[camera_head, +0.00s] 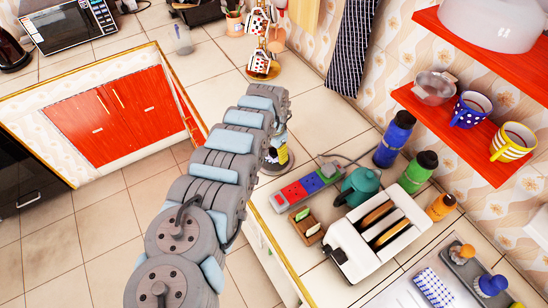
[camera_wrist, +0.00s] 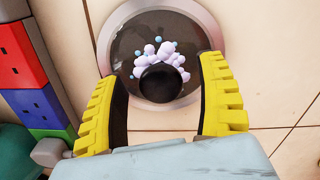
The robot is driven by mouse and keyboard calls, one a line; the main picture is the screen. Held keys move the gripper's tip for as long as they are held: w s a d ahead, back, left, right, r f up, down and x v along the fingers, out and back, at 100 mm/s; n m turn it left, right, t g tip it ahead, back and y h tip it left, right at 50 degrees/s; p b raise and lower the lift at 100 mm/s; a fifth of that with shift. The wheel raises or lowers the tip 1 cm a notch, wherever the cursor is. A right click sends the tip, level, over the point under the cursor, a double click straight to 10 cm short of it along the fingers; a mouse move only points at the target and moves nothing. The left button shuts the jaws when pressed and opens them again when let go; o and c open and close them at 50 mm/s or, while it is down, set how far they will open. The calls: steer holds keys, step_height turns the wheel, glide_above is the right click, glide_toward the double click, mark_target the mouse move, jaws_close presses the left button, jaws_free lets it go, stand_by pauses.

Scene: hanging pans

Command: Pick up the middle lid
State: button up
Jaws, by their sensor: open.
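In the wrist view a round lid (camera_wrist: 125,47) with a silver rim, a dark centre and a black knob (camera_wrist: 161,83) lies below my gripper (camera_wrist: 160,70). Small white and bluish balls show beside the knob. The two yellow-ridged fingers are spread wide, one on each side of the knob, with nothing between them held. I cannot tell how far the fingertips are above the lid. In the head view my gripper (camera_head: 280,152) is small and partly hidden behind my arm, at the left end of the counter. I cannot tell from these views which lid is the middle one.
A strip of coloured blocks (camera_head: 306,187) lies close to my gripper and shows at the left of the wrist view (camera_wrist: 36,75). A teal teapot (camera_head: 358,187), a toaster (camera_head: 375,237) and bottles (camera_head: 394,140) stand farther right. Tiles beside the lid are bare.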

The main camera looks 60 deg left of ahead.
jaws_close()
steer(key=shift+r, duration=0.15)
